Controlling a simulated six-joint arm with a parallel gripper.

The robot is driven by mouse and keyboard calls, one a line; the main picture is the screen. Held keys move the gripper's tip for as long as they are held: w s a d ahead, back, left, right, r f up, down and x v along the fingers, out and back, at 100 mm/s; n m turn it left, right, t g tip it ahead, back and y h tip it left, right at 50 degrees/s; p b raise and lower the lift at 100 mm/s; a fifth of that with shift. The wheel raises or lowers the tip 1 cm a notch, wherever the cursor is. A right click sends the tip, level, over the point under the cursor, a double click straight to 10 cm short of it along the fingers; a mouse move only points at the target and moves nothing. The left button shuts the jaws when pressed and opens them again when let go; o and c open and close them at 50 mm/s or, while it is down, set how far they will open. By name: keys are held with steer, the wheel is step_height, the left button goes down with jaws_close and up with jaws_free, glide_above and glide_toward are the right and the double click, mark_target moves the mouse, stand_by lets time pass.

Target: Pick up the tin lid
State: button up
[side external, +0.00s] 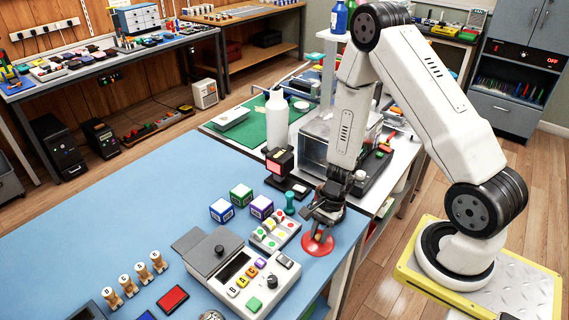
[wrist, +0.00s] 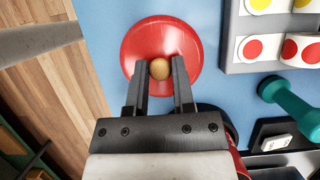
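The tin lid is a round red disc (wrist: 135,45) with a small tan knob (wrist: 160,69) in its middle. In the side external view the red lid (side external: 318,246) is at the blue table's right edge, under my gripper (side external: 322,228). In the wrist view the two dark fingers of my gripper (wrist: 161,66) stand on either side of the knob, very close to it. I cannot tell whether both fingers touch it. The lid looks flat on the table; any gap beneath it is not visible.
A tray of coloured round pieces (side external: 275,231) and a teal dumbbell-shaped piece (side external: 290,203) stand close to the lid. A grey keyed device (side external: 243,278) is to its left. A dark stand with a red screen (side external: 280,163) is behind. The table edge (side external: 352,262) is close on the right.

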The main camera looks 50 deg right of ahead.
mark_target(319, 235)
jaws_close()
steer(key=shift+r, duration=0.2)
step_height(319, 235, up, 10)
steer(key=shift+f, duration=0.2)
stand_by(0.6)
stand_by(0.5)
steer(key=w+d+r, duration=0.2)
steer(key=d, duration=0.3)
steer(key=w+d+r, duration=0.1)
steer(key=d+r, duration=0.2)
steer(key=d, duration=0.3)
steer(key=shift+w, duration=0.35)
